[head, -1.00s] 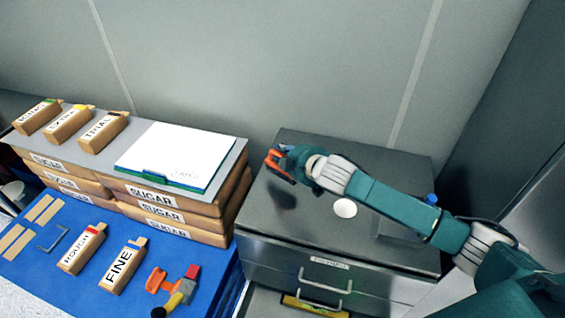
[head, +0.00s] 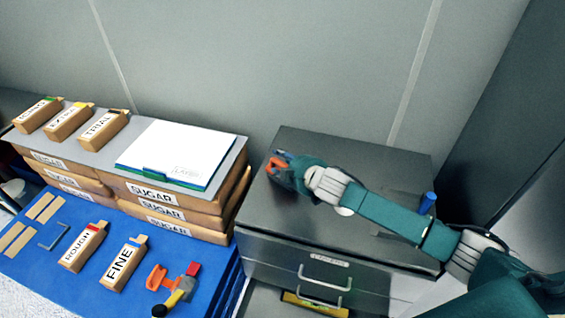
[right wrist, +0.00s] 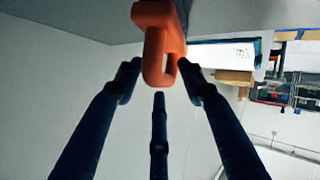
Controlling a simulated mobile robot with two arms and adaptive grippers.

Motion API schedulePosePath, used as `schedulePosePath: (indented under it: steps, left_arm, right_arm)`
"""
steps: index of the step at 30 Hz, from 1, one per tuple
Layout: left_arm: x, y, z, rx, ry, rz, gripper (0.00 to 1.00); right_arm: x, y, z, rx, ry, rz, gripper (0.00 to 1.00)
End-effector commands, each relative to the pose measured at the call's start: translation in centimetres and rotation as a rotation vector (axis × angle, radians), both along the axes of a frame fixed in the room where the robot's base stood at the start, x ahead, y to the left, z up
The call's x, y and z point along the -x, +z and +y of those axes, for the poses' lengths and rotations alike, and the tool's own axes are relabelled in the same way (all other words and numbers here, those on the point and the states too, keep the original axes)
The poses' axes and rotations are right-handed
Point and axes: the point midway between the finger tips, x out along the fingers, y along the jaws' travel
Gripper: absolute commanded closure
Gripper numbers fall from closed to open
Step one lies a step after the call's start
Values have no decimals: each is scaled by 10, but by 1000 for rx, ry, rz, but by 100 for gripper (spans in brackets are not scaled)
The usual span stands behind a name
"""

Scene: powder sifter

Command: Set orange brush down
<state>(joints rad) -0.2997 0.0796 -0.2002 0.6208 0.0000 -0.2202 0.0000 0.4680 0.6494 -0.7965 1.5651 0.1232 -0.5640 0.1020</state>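The orange brush (head: 274,163) is at my right gripper's fingertips, above the left part of the dark cabinet top (head: 390,160). In the right wrist view its orange handle loop (right wrist: 160,45) sits between the fingertips of my right gripper (right wrist: 160,75). Two fingers press close on its sides and the third lies just below. The brush's far end is cut off at the top of that view. In the head view my right gripper (head: 288,172) hides most of the brush, and I cannot tell whether it touches the cabinet. My left gripper is out of view.
A blue cylinder (head: 427,203) stands right of my arm, and a white disc (head: 345,211) is partly hidden beneath it. Stacked sugar boxes (head: 222,208) with a clipboard (head: 175,152) stand left. A blue table (head: 60,285) holds labelled blocks and tools. The cabinet's back is clear.

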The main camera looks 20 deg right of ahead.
Motion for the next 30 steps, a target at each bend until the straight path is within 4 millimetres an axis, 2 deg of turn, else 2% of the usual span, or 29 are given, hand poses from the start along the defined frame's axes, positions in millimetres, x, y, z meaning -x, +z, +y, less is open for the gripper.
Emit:
schedulePosePath:
  steps: [5,8,21,25,30]
  left_arm:
    - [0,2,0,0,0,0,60]
    - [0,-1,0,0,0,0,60]
    - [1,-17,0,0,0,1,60]
    - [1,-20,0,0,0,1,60]
    - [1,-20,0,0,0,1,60]
  right_arm:
    - [1,4,-1,1,0,-1,61]
    - [10,7,-3,1,0,0,61]
    - [83,48,-19,1,0,0,61]
    - [96,56,-22,1,0,-1,61]
    - [102,61,-23,-1,-1,0,61]
